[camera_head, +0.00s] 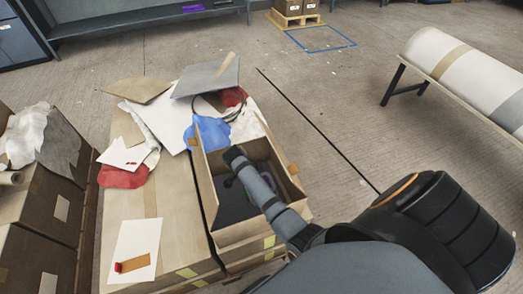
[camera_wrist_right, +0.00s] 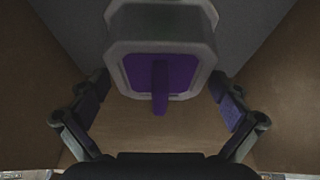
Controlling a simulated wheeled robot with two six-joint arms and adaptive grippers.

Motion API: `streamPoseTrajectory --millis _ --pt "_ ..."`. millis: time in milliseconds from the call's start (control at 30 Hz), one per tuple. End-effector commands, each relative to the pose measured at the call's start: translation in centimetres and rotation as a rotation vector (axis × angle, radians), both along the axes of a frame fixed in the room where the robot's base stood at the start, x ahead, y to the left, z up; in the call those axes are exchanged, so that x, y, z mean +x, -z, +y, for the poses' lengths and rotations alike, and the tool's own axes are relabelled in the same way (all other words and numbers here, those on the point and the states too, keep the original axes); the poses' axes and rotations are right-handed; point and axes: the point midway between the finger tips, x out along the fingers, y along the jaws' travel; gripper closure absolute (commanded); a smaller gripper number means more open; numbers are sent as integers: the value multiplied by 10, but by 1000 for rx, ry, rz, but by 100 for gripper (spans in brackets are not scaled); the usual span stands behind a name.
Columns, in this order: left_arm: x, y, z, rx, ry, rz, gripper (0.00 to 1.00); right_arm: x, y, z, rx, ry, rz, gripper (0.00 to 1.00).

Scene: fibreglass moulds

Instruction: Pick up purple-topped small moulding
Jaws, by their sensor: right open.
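The purple-topped small moulding (camera_wrist_right: 160,72) is grey-white with a purple recessed top and a purple upright tab. In the right wrist view it lies inside the cardboard box (camera_head: 217,212), near the upper middle of the picture. My right gripper (camera_wrist_right: 160,95) is open, with one finger to each side of the moulding. Gaps show between the fingers and the moulding, and I cannot tell any contact. In the head view my right arm reaches down into the box and hides most of the gripper and moulding. My left gripper is not in view.
The box walls stand close around my right gripper. A large roll (camera_head: 455,65) rests on a stand at right.

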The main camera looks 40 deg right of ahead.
Motion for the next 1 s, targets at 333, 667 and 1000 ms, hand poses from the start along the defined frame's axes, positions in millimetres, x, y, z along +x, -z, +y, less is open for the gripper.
streamPoseTrajectory --millis 333,667,1000 --pt "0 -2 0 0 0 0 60 0 -2 0 0 0 0 30" --pt "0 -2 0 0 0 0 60 0 -2 0 0 0 0 49" --pt "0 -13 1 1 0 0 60 1 -63 0 1 0 -5 49"
